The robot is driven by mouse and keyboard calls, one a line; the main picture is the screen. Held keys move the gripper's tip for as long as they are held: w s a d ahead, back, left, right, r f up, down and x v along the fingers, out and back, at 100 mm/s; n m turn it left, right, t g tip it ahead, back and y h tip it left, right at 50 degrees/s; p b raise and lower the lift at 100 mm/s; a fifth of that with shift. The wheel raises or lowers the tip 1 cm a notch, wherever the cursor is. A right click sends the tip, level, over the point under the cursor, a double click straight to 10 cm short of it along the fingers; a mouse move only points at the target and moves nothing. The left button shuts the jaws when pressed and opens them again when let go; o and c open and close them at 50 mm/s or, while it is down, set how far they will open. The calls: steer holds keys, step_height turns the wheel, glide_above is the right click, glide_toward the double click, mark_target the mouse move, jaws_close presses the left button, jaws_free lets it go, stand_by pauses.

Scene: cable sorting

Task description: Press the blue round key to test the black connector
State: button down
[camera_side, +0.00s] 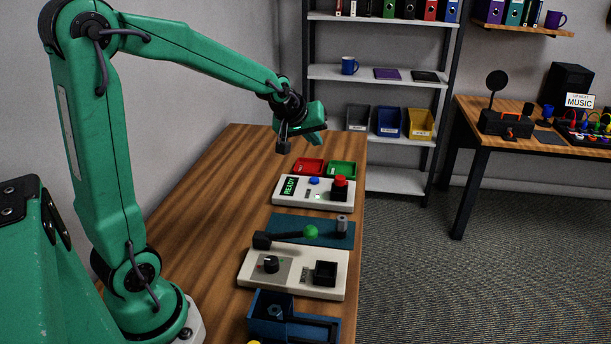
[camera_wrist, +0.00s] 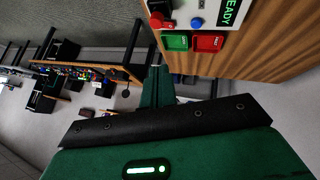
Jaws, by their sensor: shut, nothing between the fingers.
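The blue round key (camera_side: 314,181) is on a white panel (camera_side: 320,204), between a green-lettered READY display (camera_side: 290,186) and a black block with a red top (camera_side: 339,189). The key also shows at the top of the wrist view (camera_wrist: 196,23). My gripper (camera_side: 318,139) is shut and empty, above and beyond the panel near the bench's far end, apart from the key. Its green fingers also show in the wrist view (camera_wrist: 157,88). I cannot tell which black part is the connector; a small whitish part (camera_side: 317,196) sits in front of the key.
Red (camera_side: 308,166) and green (camera_side: 342,169) trays lie behind the panel. Nearer are a teal plate (camera_side: 330,241) with a green-knobbed lever, a white panel with a dial (camera_side: 271,264) and black socket (camera_side: 325,273), and a blue bin (camera_side: 270,318). The bench's left side is clear.

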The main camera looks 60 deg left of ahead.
mark_target(313, 181)
steer(key=w+a+f+n+y, duration=0.1)
steer(key=w+a+f+n, duration=0.3)
steer(key=w+a+f, duration=0.3)
steer(key=a+f, duration=0.1)
steer(key=a, duration=0.2)
steer(key=shift+w+a+n+t+y, duration=0.2)
steer(key=shift+w+n+t+y, duration=0.1)
steer(key=shift+w+n+t, duration=0.1)
steer(key=shift+f, duration=0.1)
steer(key=shift+s+f, duration=0.1)
steer(key=shift+f, duration=4.2)
steer(key=shift+f, duration=0.85)
steer(key=shift+r, duration=0.85)
steer(key=shift+r, duration=0.15)
